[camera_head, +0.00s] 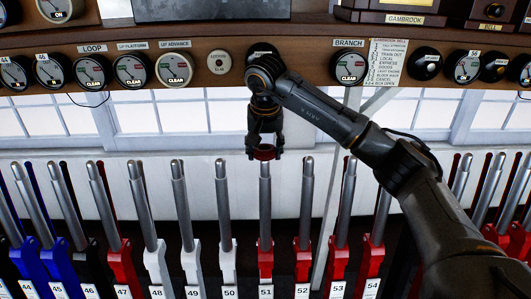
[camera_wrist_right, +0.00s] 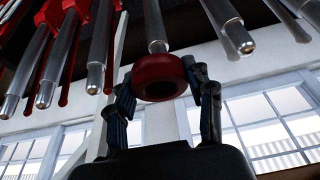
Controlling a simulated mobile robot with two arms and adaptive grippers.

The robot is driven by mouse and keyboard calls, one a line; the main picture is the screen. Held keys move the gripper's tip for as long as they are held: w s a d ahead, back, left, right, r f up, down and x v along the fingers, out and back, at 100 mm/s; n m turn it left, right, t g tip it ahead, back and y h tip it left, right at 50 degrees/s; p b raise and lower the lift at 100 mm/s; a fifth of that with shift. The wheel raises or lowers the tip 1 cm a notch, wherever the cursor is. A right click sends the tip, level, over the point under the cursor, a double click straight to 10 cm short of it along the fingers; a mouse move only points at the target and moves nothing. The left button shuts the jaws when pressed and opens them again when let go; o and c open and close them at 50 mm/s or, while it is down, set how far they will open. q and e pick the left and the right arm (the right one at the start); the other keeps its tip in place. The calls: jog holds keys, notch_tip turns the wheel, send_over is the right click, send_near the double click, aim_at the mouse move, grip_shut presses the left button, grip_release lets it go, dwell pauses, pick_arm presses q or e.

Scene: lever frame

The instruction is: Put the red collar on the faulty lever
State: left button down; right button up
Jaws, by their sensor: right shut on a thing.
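The red collar (camera_head: 264,153) is held between the fingers of my right gripper (camera_head: 265,146). The collar also shows in the right wrist view (camera_wrist_right: 159,78), a thick ring with a dark hole, with a finger on each side. The gripper points down, with the collar at the top end of lever 51 (camera_head: 265,205), which has a steel handle and a red lower part. In the wrist view, the tip of a steel lever (camera_wrist_right: 156,30) is right by the collar's edge. I cannot tell whether they touch. No mark shows which lever is faulty. My left gripper is not in view.
Lever 50 (camera_head: 223,195) and lever 52 (camera_head: 306,200) stand close on either side, in a long row of numbered levers. A wooden shelf (camera_head: 220,40) with dials and labels runs above, behind my right arm. Windows (camera_head: 180,115) lie behind.

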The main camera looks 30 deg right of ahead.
aim_at(265, 165)
jog(key=shift+w+d+f+p, duration=0.1)
jog(key=shift+w+d+p, duration=0.3)
jog(key=shift+w, duration=0.3)
jog(key=shift+w+d+f+p, duration=0.25)
jog(key=shift+w+d+f, duration=0.1)
jog(key=shift+w, duration=0.35)
jog(key=shift+w+d+f+p, duration=0.25)
jog(key=shift+w+d, duration=0.1)
jog(key=shift+w, duration=0.3)
jog(key=shift+s+f, duration=0.1)
jog(key=shift+f, duration=0.3)
jog(key=shift+s+a+f+b, duration=0.1)
jog(key=shift+s+f+b, duration=0.1)
jog(key=shift+f+b, duration=0.85)
jog(key=shift+s+a+f+b, duration=0.15)
jog(key=shift+f+b, duration=0.3)
jog(key=shift+f, duration=1.05)
